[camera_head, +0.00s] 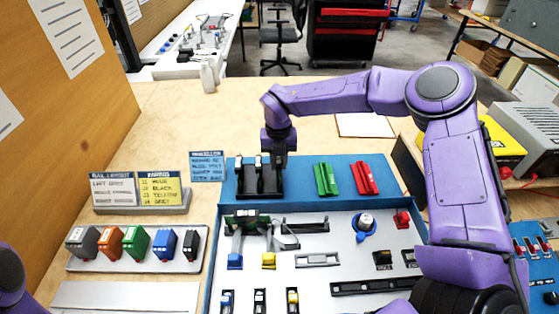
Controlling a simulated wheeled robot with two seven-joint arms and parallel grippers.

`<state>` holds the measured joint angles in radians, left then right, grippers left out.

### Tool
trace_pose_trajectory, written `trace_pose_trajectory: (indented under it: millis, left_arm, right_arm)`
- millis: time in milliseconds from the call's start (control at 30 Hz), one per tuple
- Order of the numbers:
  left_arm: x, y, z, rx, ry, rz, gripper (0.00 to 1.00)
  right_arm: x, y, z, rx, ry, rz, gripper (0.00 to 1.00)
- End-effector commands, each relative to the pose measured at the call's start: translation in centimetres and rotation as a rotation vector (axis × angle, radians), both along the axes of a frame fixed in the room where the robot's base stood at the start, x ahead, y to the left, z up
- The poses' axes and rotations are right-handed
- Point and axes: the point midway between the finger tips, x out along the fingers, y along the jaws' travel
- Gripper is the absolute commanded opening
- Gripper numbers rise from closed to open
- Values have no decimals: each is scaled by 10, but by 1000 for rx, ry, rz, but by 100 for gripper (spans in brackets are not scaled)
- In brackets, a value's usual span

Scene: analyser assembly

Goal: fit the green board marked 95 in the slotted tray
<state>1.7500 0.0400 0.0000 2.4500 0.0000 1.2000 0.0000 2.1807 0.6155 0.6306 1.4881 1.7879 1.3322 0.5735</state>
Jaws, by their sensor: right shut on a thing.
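My right gripper (278,152) points down at the back left of the blue-framed station. It is shut on a dark part, mostly hidden by the fingers, at the right side of a black slotted holder (248,186). I cannot read a 95 on anything or tell whether the held part is the green board. A green board with a black block (247,217) shows just in front, on the grey panel. Slotted green (326,180) and red (367,178) pieces stand to the right on the blue ledge. My left gripper is out of view; only a bit of its arm shows at the lower left.
A grey tray (75,262) at left holds several coloured modules. Label signs (140,190) stand behind it. The grey panel (340,235) carries connectors, rails and a round knob. A white bottle (207,78) stands at the back. My right arm covers the right side.

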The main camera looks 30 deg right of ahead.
Motion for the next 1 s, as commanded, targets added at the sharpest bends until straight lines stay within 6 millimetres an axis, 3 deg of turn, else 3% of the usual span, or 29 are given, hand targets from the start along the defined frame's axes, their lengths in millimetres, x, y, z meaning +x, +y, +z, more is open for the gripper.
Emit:
trace_pose_trajectory:
  millis: [1000]
  left_arm:
    - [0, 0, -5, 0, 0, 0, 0]
  right_arm:
    - [0, 0, -8, 1, 0, -1, 0]
